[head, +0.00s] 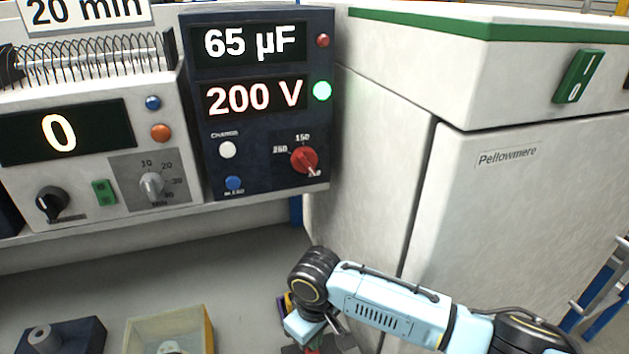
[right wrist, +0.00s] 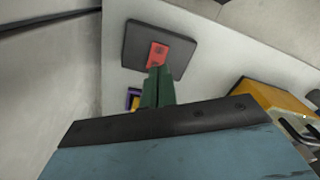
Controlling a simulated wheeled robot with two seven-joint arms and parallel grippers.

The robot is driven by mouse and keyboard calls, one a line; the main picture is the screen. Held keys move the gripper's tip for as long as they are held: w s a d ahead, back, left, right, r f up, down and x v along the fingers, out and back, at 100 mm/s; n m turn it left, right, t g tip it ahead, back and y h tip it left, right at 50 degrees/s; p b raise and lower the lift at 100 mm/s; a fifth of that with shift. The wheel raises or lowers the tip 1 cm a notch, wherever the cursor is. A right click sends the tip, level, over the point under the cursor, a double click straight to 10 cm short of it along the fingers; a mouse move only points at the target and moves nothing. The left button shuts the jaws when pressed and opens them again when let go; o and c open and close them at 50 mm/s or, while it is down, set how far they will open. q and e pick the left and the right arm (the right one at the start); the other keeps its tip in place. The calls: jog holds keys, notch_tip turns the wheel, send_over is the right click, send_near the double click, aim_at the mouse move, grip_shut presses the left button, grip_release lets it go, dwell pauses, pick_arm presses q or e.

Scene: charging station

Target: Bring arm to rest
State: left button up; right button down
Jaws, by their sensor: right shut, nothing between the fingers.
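My right arm (head: 385,305), light blue with black joints, comes in from the lower right of the head view and bends down at its wrist. My right gripper (right wrist: 157,75) is shut and empty; its green fingers show in the right wrist view. Past the fingertips lies a dark square pad (right wrist: 135,48) with a small red piece (right wrist: 158,54) on it. I cannot tell whether the fingertips touch the red piece. In the head view the fingers are mostly hidden at the bottom edge. My left gripper is not in view.
A dark capacitor unit (head: 263,130) reads 65 µF and 200 V, its green lamp (head: 322,91) lit. A timer unit (head: 75,140) reading 0 stands left of it. A white cabinet (head: 530,220) fills the right. A yellow-rimmed box (head: 209,330) and dark block (head: 75,335) sit lower left.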

jog(key=s+a+m+y, duration=0.15)
jog(key=s+y, duration=0.25)
jog(key=s, duration=0.6)
jog(key=s+d+m+t+h, duration=0.25)
jog(key=s+d, duration=0.25)
jog(key=d, duration=0.7)
jog(key=s+d+m+t+h, duration=0.1)
jog(key=s+d+m, duration=0.4)
jog(key=d, duration=0.7)
notch_tip(320, 180, down, 26)
jog(key=s+n+g+b, duration=0.1)
jog(key=s+n+b, duration=0.1)
jog(key=b, duration=0.1)
jog(key=s+d+f+g+b, duration=0.1)
jog(key=s+d+f+b, duration=0.1)
jog(key=s+f, duration=1.5)
jog(key=shift+d+f+b, duration=0.25)
jog(key=shift+f+b, duration=0.1)
jog(key=shift+f, duration=0.25)
